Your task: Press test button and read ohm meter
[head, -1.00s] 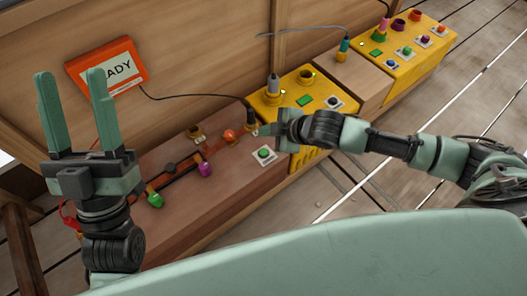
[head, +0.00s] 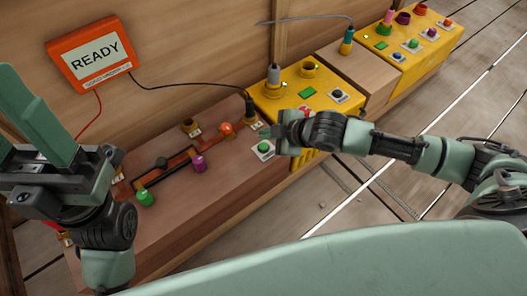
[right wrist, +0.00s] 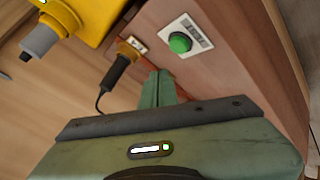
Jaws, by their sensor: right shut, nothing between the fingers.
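The ohm meter (head: 95,55) is an orange box on the back wall, and its screen reads "READY". The green test button (head: 264,147) sits on a white plate on the brown bench top; it also shows in the right wrist view (right wrist: 180,42). My right gripper (head: 265,131) is shut and empty, just behind the button in the head view. In the right wrist view its closed fingertips (right wrist: 161,77) are beside the button plate, apart from the button. My left gripper (head: 20,125) is open and empty at the left edge, its fingers partly cut off.
A yellow box (head: 297,91) with sockets stands right of the button, and a second yellow panel (head: 415,46) with several buttons lies beyond. A black plug (head: 249,111) with a cable stands near my right gripper. Green (head: 145,198) and purple (head: 199,164) knobs sit on the bench.

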